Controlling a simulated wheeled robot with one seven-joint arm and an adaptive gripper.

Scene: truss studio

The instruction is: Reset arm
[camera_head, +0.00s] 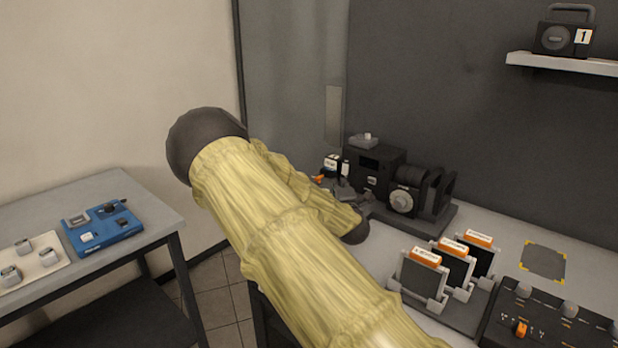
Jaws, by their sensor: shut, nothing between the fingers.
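My arm, in a yellowish cloth sleeve, rises from the bottom right to a dark elbow at the upper left, then folds back to a dark wrist near the rear table. My gripper (350,190) shows in part as dark grey pieces behind the sleeve, in front of the black machine (370,170). It is shut with nothing seen in it. Its fingertips are small and partly hidden by the forearm.
The rear table (505,240) bears a rack (455,312) of orange-labelled cartridges, a dark control panel (545,325) and a grey marked square (543,261). A side table (160,215) at left holds a blue device (102,228). A wall shelf (565,64) holds a black box (565,38).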

